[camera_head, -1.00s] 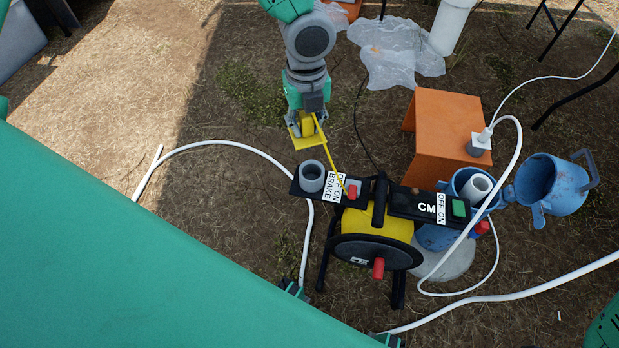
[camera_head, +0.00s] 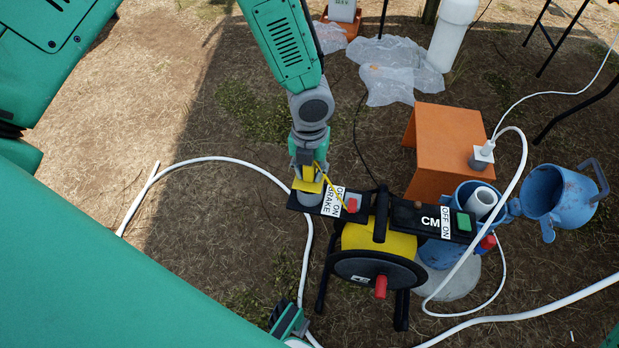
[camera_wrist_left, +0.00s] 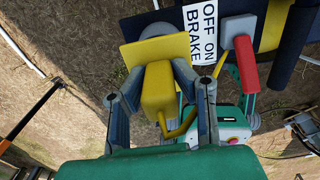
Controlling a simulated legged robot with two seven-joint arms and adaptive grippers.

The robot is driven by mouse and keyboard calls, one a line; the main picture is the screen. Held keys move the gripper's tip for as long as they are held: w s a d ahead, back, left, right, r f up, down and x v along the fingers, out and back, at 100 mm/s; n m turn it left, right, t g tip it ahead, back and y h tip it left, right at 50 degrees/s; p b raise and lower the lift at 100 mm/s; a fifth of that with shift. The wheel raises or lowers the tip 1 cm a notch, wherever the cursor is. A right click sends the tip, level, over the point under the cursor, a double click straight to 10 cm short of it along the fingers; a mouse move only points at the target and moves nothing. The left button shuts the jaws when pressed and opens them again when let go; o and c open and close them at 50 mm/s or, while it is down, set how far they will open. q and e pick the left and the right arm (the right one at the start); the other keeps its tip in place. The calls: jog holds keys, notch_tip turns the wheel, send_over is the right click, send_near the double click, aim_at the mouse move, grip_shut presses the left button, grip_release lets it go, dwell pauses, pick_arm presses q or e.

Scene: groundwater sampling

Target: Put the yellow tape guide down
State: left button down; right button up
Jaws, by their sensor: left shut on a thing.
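My left gripper (camera_head: 308,168) is shut on the yellow tape guide (camera_head: 306,186), a block with a flat square plate and a thin bent yellow arm. In the left wrist view, the guide's block (camera_wrist_left: 158,88) sits between the two fingers of the left gripper (camera_wrist_left: 160,82). The guide is over the left end of the tape reel's black top bar (camera_head: 407,216), at the grey round holder (camera_head: 309,198). The guide covers much of the holder; I cannot tell whether they touch.
The reel's red brake lever (camera_head: 352,205) is close to the right of the guide. An orange stand (camera_head: 445,145), a blue well casing (camera_head: 470,193) with its open lid (camera_head: 558,195) and a white hose (camera_head: 225,159) surround the reel. Bare ground lies to the left.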

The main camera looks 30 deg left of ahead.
pick_arm(q)
jog(key=shift+d+f, duration=0.15)
jog(key=shift+f, duration=0.55)
jog(key=shift+d+r, duration=0.1)
jog(key=shift+r, duration=0.05)
pick_arm(e)
jog(key=shift+d+f, duration=0.25)
jog(key=shift+f, duration=0.15)
pick_arm(q)
jog(key=c, duration=1.3)
grip_release()
jog(key=shift+a, duration=0.25)
pick_arm(e)
jog(key=shift+a+r, duration=0.1)
jog(key=shift+a, duration=0.15)
